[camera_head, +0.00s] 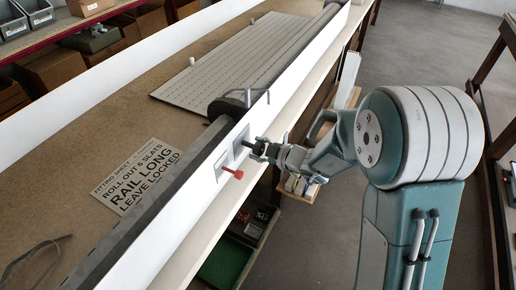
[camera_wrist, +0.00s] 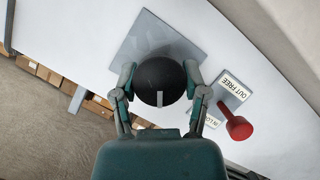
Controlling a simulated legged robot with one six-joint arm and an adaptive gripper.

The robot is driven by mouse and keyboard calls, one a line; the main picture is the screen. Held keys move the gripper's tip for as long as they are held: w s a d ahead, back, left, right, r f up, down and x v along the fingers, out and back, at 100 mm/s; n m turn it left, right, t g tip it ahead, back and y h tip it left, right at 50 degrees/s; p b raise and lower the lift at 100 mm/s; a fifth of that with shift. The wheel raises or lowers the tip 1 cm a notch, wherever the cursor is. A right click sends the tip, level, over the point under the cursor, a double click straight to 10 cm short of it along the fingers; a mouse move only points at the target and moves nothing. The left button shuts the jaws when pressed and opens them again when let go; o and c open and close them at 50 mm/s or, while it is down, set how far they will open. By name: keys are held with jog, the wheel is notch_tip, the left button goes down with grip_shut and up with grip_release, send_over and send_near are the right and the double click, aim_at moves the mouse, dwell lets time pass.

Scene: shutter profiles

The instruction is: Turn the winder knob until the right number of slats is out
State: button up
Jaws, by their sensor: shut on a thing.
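The round black winder knob (camera_wrist: 158,72) sits on a grey square plate on the white panel, with a pale mark toward my palm in the wrist view. My gripper (camera_wrist: 160,84) is shut on it, one finger on each side; in the head view my gripper (camera_head: 259,149) mostly hides the knob. The grey slatted curtain (camera_head: 225,68) lies flat behind the panel; I cannot tell its slat count. The fitting sheet (camera_head: 140,177) reads "ROLL OUT 6 SLATS, RAIL LONG, LEAVE LOCKED". A red lever (camera_head: 231,172) is beside the knob; it also shows in the wrist view (camera_wrist: 236,125).
A bent grey handle (camera_head: 256,96) stands above the panel near my gripper. A strap (camera_head: 35,262) lies on the bench.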

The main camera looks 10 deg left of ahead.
jog(key=shift+s+d+f, duration=0.1)
jog(key=shift+s+f, duration=0.05)
jog(key=shift+f, duration=0.2)
jog(key=o, duration=0.9)
jog(key=shift+o, duration=1.2)
jog(key=shift+r, duration=0.1)
jog(key=shift+w+r, duration=0.1)
jog(key=shift+w, duration=0.1)
jog(key=shift+d, duration=0.1)
jog(key=v, duration=1.1)
jog(key=shift+s+d, duration=0.2)
jog(key=shift+d, duration=0.05)
